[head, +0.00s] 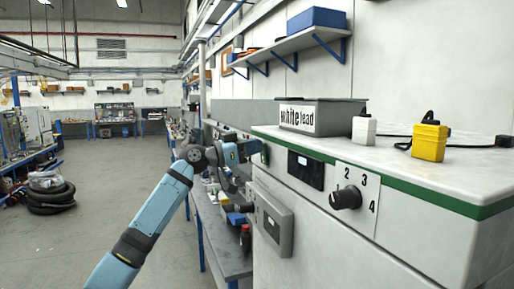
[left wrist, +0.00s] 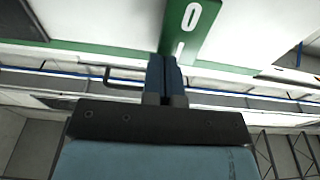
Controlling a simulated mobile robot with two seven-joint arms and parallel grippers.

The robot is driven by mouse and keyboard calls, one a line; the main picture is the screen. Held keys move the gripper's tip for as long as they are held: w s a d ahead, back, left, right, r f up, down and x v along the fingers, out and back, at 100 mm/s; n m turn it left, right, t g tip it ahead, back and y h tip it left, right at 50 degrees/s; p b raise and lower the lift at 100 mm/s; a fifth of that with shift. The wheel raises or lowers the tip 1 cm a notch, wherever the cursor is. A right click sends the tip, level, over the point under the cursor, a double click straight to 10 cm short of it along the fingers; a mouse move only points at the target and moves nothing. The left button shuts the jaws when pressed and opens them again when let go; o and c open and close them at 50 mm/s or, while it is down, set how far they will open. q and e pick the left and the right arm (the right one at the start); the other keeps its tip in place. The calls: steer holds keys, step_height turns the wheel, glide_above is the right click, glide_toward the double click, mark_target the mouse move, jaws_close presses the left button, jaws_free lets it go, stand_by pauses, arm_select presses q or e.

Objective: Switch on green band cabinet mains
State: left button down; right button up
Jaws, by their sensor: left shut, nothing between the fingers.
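The green band cabinet (head: 400,232) fills the right of the head view, white with a green stripe under its top. In the left wrist view a green switch plate (left wrist: 189,28) shows a white O and a white I mark. The switch lever or rocker is not clearly visible there, and its position cannot be told. My left gripper (left wrist: 170,60) is shut and empty, its blue fingertips at the plate's lower edge; contact is unclear. In the head view my left gripper (head: 256,148) is at the far left end of the cabinet front. My right gripper is not in view.
The cabinet front carries a dark display (head: 306,170), a black dial knob (head: 346,198) with numbers and a grey box (head: 273,222).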

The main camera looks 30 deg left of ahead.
arm_select(q)
steer(key=shift+w, duration=0.1)
stand_by(0.4)
steer(key=shift+w+d+r, duration=0.2)
steer(key=shift+d, duration=0.05)
steer(key=shift+s, duration=0.1)
